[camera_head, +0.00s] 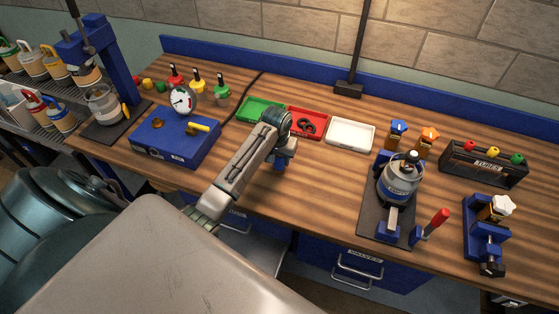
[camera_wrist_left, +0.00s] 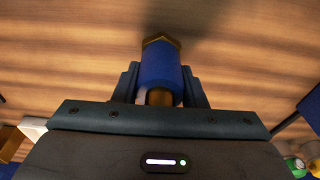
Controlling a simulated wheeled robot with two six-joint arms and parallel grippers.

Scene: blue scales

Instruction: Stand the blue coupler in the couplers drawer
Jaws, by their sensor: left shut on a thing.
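My left gripper (camera_head: 284,158) is above the middle of the wooden bench, in front of the small trays. It is shut on the blue coupler (camera_wrist_left: 160,66). The coupler is a blue cylinder with brass-coloured ends, held between the two fingers (camera_wrist_left: 161,88) in the left wrist view. In the head view only a bit of blue shows under my wrist. A drawer front (camera_head: 236,220) with a handle is below the bench, partly behind my arm; its label is too small to read. Another drawer (camera_head: 358,268), labelled "VALVES", is to its right. Both look closed. My right gripper is not in view.
Green (camera_head: 262,107), red (camera_head: 321,117) and white (camera_head: 350,135) trays stand behind my gripper. A blue gauge box (camera_head: 175,145) is to the left. A clamped grey vessel (camera_head: 400,180), a vise (camera_head: 482,235) and a black toolbox (camera_head: 484,168) are to the right.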

